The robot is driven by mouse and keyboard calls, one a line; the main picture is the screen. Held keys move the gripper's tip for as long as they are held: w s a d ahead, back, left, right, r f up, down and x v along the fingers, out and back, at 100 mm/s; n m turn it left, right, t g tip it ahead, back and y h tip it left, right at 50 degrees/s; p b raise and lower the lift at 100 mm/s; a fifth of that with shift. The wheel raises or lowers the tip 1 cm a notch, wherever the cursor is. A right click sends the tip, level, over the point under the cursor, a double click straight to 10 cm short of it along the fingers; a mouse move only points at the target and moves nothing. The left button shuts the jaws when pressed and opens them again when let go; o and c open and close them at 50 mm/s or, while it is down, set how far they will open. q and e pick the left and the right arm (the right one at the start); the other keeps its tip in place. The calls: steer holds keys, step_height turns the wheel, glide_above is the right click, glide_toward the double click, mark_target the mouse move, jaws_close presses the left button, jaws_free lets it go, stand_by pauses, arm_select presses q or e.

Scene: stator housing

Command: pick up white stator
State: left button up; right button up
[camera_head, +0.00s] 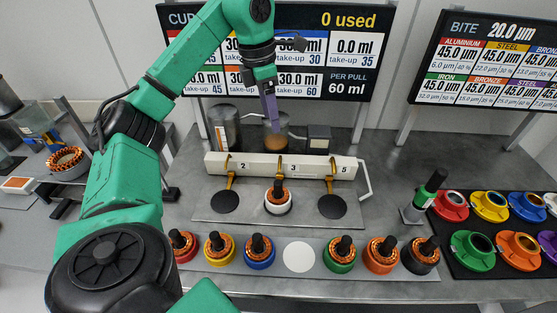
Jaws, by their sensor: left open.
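A stator with copper windings, a black post and a white base ring (278,203) stands upright at the middle station, below the spout marked 3. My left arm reaches up and over from the left. My left gripper (270,112) points down behind the white numbered bar, over a container with brownish contents (276,138). It is open and well above and behind the white stator, not touching it. Its fingertips are small and hard to make out. My right gripper is not in view.
A front row holds several stators with coloured bases, with a bare white disc (299,257) among them. The white numbered bar (310,166) with spouts overhangs the stations. Black pads (224,202) flank the middle one. A black mat (462,262) with coloured housings lies right.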

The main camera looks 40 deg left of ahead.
arm_select(q)
step_height(320, 180, down, 6)
steer(key=s+d+b, duration=0.1)
steer(key=s+b, duration=0.1)
steer(key=b, duration=0.8)
glide_toward(278, 182)
steer(key=f, duration=0.3)
steer(key=f+p, duration=0.1)
steer(key=f, duration=0.2)
steer(key=w+d+f, duration=0.1)
steer(key=f, duration=0.3)
steer(key=shift+p, duration=0.4)
steer(key=shift+w+f, duration=0.1)
steer(key=shift+f, duration=0.1)
jaws_close()
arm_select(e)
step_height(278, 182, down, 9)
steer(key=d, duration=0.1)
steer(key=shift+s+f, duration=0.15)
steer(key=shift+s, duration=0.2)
arm_select(q)
steer(key=shift+r, duration=0.1)
